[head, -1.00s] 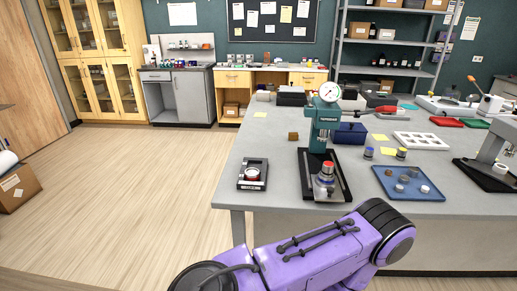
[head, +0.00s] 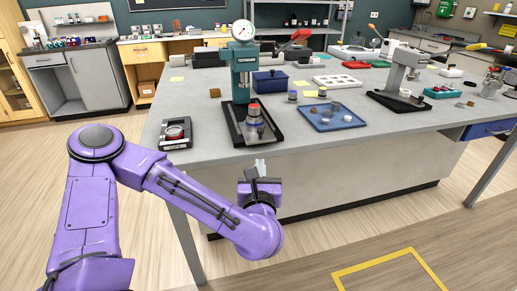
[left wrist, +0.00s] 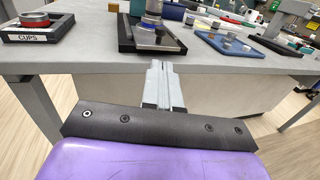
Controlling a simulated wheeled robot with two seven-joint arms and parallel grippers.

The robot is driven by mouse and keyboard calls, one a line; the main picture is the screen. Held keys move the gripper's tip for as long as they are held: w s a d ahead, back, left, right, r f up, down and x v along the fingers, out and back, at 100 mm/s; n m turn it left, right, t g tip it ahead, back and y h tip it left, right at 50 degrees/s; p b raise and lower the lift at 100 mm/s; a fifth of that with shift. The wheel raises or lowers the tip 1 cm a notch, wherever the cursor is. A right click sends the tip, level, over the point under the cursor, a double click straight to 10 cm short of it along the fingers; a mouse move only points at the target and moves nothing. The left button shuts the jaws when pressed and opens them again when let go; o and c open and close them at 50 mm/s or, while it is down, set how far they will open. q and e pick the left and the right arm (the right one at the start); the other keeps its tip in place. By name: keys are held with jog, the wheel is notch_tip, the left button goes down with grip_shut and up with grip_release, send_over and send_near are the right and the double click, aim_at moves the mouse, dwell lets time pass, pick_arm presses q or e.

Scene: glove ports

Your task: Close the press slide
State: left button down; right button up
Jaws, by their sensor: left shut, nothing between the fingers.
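The teal press (head: 243,70) with a round dial stands near the front edge of the grey table. Its black slide plate (head: 237,137) sticks out toward the table's front edge. A metal cup with a red top (head: 254,111) stands on the plate. My right gripper is not in view.
A black tray labelled CUPS (left wrist: 38,28) sits left of the press. A blue tray (head: 332,118) with small parts lies to its right, and a grey press (head: 401,75) stands beyond that. The table's front edge (head: 330,141) lies between gripper and tabletop. Floor is clear.

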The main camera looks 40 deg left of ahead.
aim_at(260, 133)
pick_arm(q)
jog(key=p+x, duration=0.4)
jog(key=x, duration=0.9)
jog(key=shift+w+a+r+p, duration=0.15)
jog(key=shift+w+a+p, duration=0.15)
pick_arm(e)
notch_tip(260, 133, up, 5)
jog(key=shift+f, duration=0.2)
